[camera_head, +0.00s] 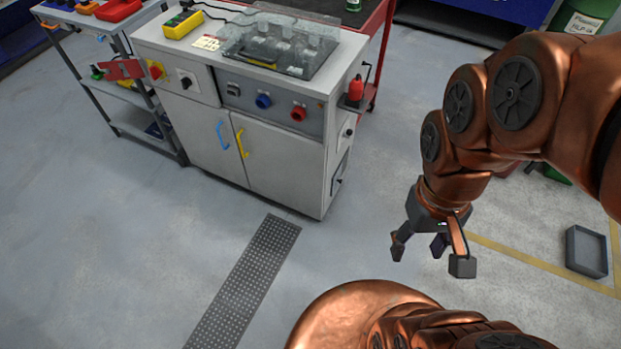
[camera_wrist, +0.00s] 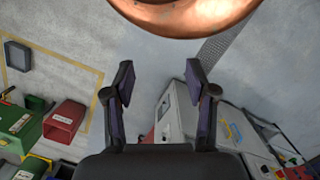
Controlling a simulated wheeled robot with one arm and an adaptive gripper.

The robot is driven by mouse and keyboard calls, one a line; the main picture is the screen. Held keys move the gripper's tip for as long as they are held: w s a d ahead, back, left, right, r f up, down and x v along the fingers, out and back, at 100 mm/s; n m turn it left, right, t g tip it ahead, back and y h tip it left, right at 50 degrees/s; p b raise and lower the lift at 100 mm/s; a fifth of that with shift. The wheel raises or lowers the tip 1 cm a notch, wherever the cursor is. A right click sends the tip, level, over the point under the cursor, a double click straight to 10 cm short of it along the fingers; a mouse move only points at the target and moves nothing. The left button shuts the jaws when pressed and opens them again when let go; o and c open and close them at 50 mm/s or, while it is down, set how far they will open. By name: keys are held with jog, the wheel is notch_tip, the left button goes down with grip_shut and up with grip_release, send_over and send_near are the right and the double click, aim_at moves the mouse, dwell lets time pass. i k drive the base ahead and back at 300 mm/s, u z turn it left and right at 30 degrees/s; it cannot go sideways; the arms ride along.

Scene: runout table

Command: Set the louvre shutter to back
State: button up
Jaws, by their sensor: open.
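The louvre shutter is not clearly made out. The right side of the grey cabinet (camera_head: 284,160) carries a dark-edged panel (camera_head: 339,177) with small dark fittings, seen at a steep angle, and I cannot tell whether this is the shutter or how it is set. My gripper (camera_head: 430,257) is open and empty, pointing down over bare floor to the right of the cabinet and well apart from it.
The cabinet front has a blue handle (camera_head: 221,134), a yellow handle (camera_head: 242,143), a blue knob (camera_head: 263,101) and a red knob (camera_head: 298,113). A grey trolley (camera_head: 133,117) stands left. A grey bin (camera_head: 586,251) lies right. Floor before the cabinet is free, with a perforated strip (camera_head: 243,283).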

aim_at(336, 180)
jog(key=u, duration=2.3)
jog(key=k, duration=0.85)
jog(key=z, duration=1.3)
jog(key=i, duration=0.5)
